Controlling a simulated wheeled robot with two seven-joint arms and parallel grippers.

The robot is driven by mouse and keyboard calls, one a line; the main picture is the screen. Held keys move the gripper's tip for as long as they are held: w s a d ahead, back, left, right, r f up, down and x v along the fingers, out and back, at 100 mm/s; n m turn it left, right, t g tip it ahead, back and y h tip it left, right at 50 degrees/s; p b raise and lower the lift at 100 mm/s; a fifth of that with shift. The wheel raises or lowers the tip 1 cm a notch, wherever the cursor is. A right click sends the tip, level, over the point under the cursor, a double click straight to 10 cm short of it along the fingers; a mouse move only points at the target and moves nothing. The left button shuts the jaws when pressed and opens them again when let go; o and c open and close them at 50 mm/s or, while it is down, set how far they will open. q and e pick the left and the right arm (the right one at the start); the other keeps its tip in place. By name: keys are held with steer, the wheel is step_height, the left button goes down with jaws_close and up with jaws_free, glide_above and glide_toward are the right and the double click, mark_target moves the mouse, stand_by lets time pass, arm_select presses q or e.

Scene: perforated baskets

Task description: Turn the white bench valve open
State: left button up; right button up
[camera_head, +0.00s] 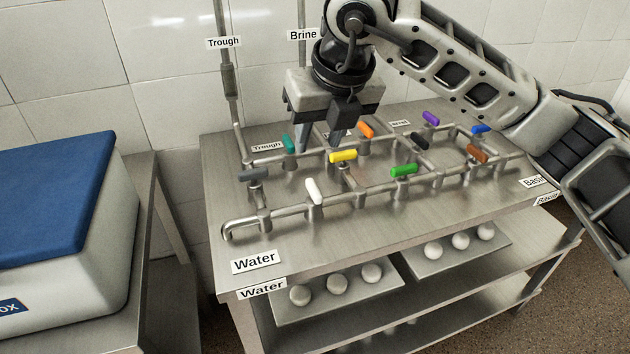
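The white bench valve (313,191) has a short white handle on the front pipe, near the left end of the pipework (285,212). The handle slants, its upper end leaning left. My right gripper (319,147) points down over the back pipe, behind the white valve and apart from it. Its two fingers are spread with nothing visible between them. The fingertips are near the teal handle (289,143) and the yellow handle (343,156); whether they touch anything I cannot tell. My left gripper is not in view.
Other handles crowd the pipes: grey (254,175), orange (366,129), green (403,171), brown (478,153), purple (431,118) and blue (481,128). The steel bench (370,231) is bare in front. A blue-lidded box (50,195) stands at left.

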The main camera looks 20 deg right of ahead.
steer(key=d, duration=0.1)
steer(key=p, duration=0.3)
glide_toward(314, 187)
steer(key=shift+h, duration=0.4)
steer(key=x, duration=0.8)
steer(key=shift+w+a+f, duration=0.1)
steer(key=shift+a+f, duration=0.15)
steer(key=shift+a, duration=0.1)
jaws_close()
